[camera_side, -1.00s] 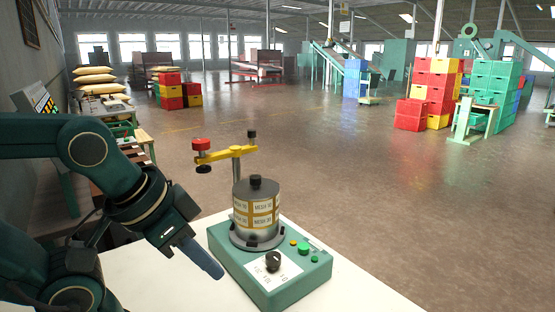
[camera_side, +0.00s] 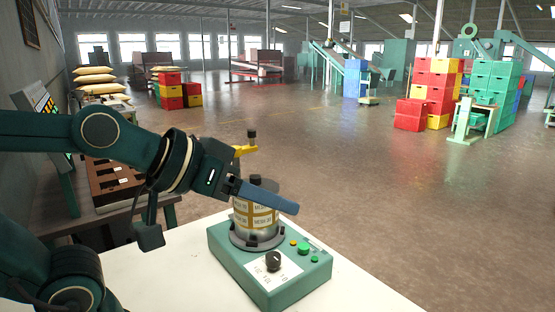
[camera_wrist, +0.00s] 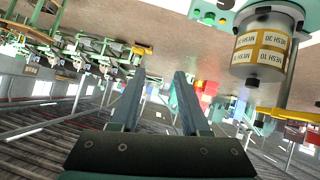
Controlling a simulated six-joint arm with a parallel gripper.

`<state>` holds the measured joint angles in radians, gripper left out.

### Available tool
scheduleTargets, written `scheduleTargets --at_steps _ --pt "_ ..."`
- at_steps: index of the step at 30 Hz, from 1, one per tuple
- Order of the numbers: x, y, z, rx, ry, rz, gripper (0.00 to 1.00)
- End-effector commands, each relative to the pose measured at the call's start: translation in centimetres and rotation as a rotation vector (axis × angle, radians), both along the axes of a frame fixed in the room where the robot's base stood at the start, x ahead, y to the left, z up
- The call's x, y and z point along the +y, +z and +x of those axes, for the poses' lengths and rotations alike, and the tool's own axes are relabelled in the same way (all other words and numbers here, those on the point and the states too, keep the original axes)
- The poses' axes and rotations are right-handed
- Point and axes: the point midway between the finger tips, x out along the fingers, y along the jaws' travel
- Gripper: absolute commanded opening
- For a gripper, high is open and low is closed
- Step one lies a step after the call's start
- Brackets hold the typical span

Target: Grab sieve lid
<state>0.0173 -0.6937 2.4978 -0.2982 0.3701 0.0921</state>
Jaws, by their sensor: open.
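The sieve stack (camera_side: 256,219) is a metal cylinder with yellow mesh labels, standing upright on a green shaker base (camera_side: 285,282). Its lid has a dark knob (camera_side: 255,180), partly hidden behind my gripper in the side view. In the wrist view the sieve stack (camera_wrist: 262,50) appears upside down at the upper right, with the knob (camera_wrist: 252,82) pointing down. My gripper (camera_wrist: 158,82) is open and empty, its two blue fingers apart. In the side view my gripper (camera_side: 285,203) lies in front of the upper sieve; contact cannot be told.
A yellow clamp arm on a post (camera_side: 246,150) stands behind the sieve, mostly hidden by my arm. The base has a black dial (camera_side: 273,261) and green buttons (camera_side: 303,248). The white table (camera_side: 165,275) is bare left of the base. Crates stand far back.

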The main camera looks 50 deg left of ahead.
Motion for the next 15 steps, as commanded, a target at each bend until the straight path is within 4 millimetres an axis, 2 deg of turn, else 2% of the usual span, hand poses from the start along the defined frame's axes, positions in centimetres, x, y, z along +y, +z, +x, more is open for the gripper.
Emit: scheduleTargets --at_steps 3,7,11,15 --pt "0.2 3.2 3.5 -0.160 0.083 -0.119 0.46" --pt "2.2 5.6 6.6 -0.295 0.240 -0.218 0.46" --pt "5.5 5.7 8.7 -0.375 0.449 -0.254 0.46" --pt "9.5 3.8 9.2 -0.405 0.706 -0.190 0.46"
